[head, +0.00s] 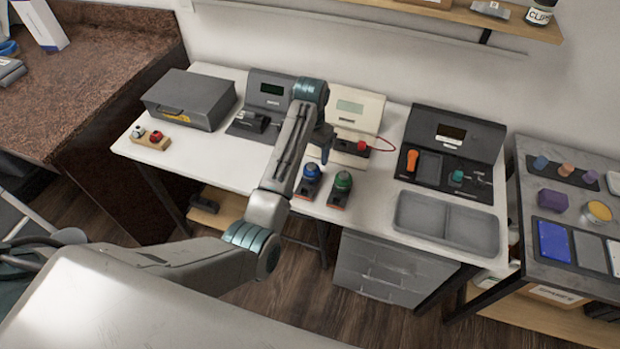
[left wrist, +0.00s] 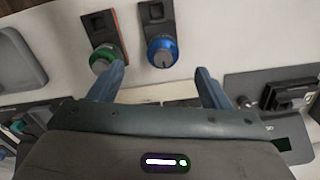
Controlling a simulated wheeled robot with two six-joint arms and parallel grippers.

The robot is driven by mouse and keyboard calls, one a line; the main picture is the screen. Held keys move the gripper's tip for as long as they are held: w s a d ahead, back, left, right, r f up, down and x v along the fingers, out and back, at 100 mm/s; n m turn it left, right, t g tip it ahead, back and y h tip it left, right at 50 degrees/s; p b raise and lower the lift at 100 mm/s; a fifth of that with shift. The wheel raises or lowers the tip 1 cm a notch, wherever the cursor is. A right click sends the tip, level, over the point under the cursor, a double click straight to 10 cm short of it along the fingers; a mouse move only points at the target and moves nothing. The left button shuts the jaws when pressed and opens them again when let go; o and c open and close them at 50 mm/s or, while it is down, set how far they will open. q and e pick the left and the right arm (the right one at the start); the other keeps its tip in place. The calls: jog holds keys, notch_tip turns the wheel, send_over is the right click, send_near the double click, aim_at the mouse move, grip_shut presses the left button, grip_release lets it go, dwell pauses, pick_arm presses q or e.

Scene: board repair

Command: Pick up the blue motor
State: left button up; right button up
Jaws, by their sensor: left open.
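The blue motor (head: 311,171) sits on a small dark base with an orange edge near the front of the white table. In the left wrist view the blue motor (left wrist: 162,51) shows beyond and between my fingertips, apart from them. The green motor (head: 343,180) stands just right of it on a like base, and shows in the left wrist view (left wrist: 103,58) close to one finger. My left gripper (head: 325,147) is above and behind the blue motor in the head view, partly hidden by my wrist. In the left wrist view my left gripper (left wrist: 160,82) is open and empty. My right gripper is not in view.
A grey case (head: 189,98) and a small block with red and white parts (head: 150,138) are at the table's left. A dark test station (head: 452,150) and a grey two-part tray (head: 447,222) are at the right. A red cable (head: 382,139) lies behind the motors.

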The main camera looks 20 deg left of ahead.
aim_at(311, 166)
pick_arm(q)
jog(key=shift+w+d, duration=0.15)
jog(key=shift+w, duration=0.1)
notch_tip(311, 166, down, 4)
jog(key=shift+f+p, duration=0.25)
jog(key=shift+p, duration=0.3)
jog(key=shift+f, duration=0.5)
jog(key=f, duration=0.1)
jog(key=f+p, duration=0.1)
jog(key=f, duration=0.1)
jog(key=f+p, duration=0.1)
jog(key=shift+w+a+f, duration=0.2)
jog(key=shift+a+f, duration=0.15)
jog(key=shift+a, duration=0.05)
jog(key=shift+c, duration=0.6)
jog(key=c, duration=1)
